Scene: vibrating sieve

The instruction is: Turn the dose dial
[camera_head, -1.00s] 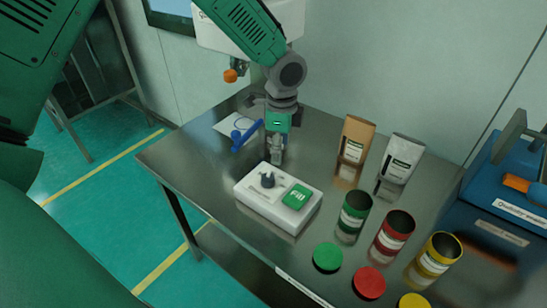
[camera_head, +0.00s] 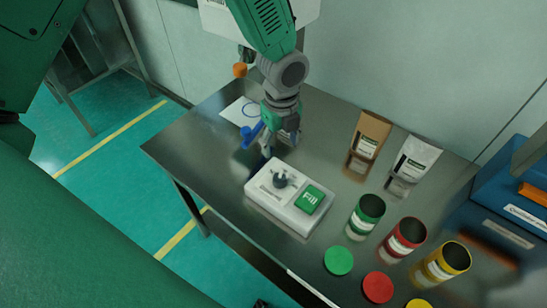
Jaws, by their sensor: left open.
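The dose dial (camera_head: 283,179) is a dark grey knob on top of a white box (camera_head: 272,209) on the metal table. A green Fill button (camera_head: 309,199) sits beside it on the same box. My left gripper (camera_head: 267,151) is open and points down just behind the box, up and left of the dial. It appears apart from the dial, and its fingers are small and partly hidden by its own body. My right gripper is not in view.
A blue tool (camera_head: 250,134) lies beside my left gripper, near a white sheet (camera_head: 234,113). A brown bag (camera_head: 368,137) and a white bag (camera_head: 414,159) stand behind green (camera_head: 362,222), red (camera_head: 397,247) and yellow (camera_head: 437,268) cans. Their lids lie in front.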

